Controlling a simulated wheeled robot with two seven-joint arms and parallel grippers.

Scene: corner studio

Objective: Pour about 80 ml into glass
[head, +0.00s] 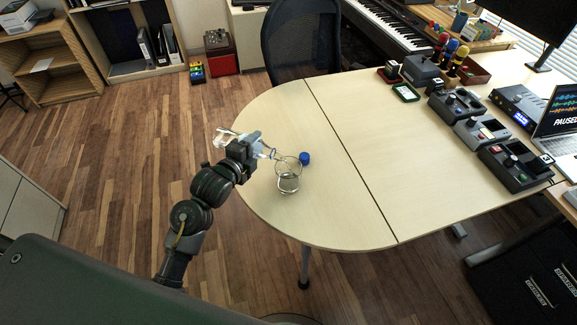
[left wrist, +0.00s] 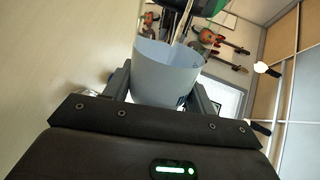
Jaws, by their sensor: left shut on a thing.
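My left gripper (head: 252,150) is shut on a clear bottle (head: 228,134) above the left edge of the table. The bottle lies tilted nearly flat, its neck pointing right toward the glass. In the left wrist view the bottle (left wrist: 168,70) shows as a pale cylinder between the fingers. The clear glass (head: 288,173) stands on the table just right of the gripper, below the bottle's mouth. Its lower part looks greyish; I cannot tell how much liquid is in it, or whether a stream is falling. A blue cap (head: 305,158) lies beside the glass. My right gripper is out of view.
The rounded table (head: 335,215) is clear in front of and behind the glass. Several control boxes (head: 508,165), a laptop (head: 560,135) and a green-edged device (head: 406,92) stand farther right. A dark chair (head: 300,40) is at the back edge.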

